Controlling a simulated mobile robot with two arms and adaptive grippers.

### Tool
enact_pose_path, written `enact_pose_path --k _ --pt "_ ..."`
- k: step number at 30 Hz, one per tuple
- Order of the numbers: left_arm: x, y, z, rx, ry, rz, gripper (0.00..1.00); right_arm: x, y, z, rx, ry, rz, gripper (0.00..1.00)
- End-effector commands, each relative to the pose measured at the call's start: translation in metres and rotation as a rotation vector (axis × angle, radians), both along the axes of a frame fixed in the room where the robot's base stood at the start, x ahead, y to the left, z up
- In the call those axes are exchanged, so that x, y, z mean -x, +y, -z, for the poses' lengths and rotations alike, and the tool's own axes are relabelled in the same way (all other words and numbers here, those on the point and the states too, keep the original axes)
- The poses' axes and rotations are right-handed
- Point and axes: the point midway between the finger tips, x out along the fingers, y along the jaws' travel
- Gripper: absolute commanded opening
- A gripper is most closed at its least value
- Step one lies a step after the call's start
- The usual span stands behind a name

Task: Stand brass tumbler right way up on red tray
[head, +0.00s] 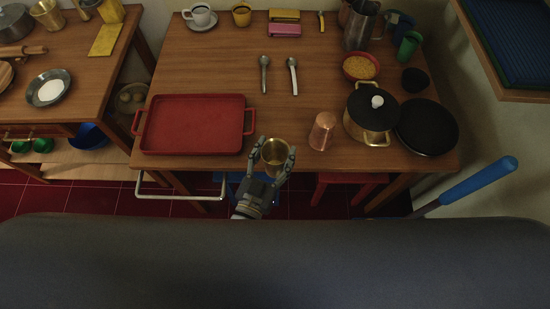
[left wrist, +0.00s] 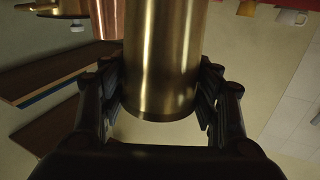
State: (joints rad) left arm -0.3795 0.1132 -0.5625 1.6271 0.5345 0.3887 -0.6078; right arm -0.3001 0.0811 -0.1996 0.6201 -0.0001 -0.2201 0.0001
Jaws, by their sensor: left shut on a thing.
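My left gripper (head: 275,152) is shut on the brass tumbler (head: 274,158) near the front edge of the table, right of the red tray (head: 193,150). A finger lies on each side of the tumbler. Its round end faces the head camera and looks like an open mouth. In the left wrist view the brass tumbler (left wrist: 162,65) fills the middle between the fingers. The red tray lies flat and empty at the table's left, with a handle at each end. My right gripper is not in view.
A copper tumbler (head: 322,131) stands just right of the gripper. Beyond it are a lidded brass pot (head: 368,132) and a black pan (head: 427,127). The wooden table between spoons and tray (head: 220,65) is mostly clear.

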Motion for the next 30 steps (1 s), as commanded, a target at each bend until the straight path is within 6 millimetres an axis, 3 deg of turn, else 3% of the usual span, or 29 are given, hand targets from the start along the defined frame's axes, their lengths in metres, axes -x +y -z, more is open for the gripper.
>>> enact_pose_path --k 30 --pt "-0.082 0.0 0.0 0.0 -0.001 0.0 0.28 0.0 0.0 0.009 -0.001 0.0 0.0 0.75"
